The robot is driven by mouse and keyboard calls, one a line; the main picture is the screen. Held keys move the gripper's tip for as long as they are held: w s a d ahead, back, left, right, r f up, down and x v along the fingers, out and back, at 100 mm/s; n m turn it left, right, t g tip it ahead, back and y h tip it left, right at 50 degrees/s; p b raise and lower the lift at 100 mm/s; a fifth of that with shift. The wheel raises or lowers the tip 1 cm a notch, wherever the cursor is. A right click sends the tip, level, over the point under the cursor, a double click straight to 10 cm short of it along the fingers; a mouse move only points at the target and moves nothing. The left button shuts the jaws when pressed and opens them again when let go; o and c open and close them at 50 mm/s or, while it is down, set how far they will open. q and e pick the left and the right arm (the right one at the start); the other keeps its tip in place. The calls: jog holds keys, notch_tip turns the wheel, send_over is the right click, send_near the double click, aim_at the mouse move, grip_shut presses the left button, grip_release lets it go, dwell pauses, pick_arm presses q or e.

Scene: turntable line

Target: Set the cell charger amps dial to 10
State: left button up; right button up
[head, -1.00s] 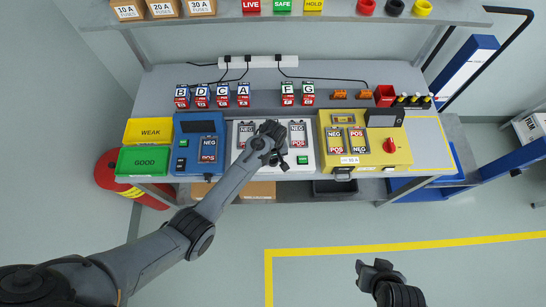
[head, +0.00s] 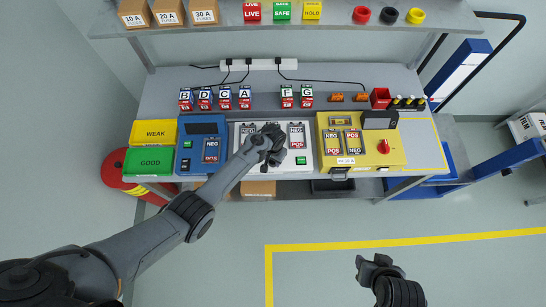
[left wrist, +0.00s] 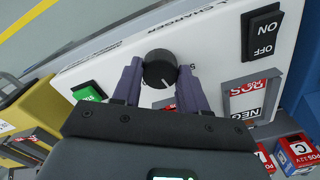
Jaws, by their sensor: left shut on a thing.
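The white charger (head: 284,167) stands on the bench between a blue unit and a yellow unit. It also shows in the left wrist view (left wrist: 212,42), with part of the word CHARGER. The hand hides the dial in the head view. My right gripper (head: 374,266) is away from the bench, low in the head view; its jaw state is unclear.
On the charger are a green button (left wrist: 88,91), a black ON/OFF switch (left wrist: 264,33) and a cell bay (left wrist: 250,98). The blue unit (head: 190,128) is left, the yellow unit (head: 400,157) with a red knob right. Lettered cells stand behind.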

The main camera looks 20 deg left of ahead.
pick_arm(q)
jog(key=shift+m, duration=1.1)
jog(key=o, duration=1.1)
jog(key=shift+c, duration=0.2)
jog(key=shift+r+p, duration=0.5)
jog(key=shift+r, duration=0.05)
notch_tip(320, 180, up, 10)
jog(key=p, duration=0.1)
jog(key=shift+f+p, duration=0.15)
jog(key=shift+p, duration=0.15)
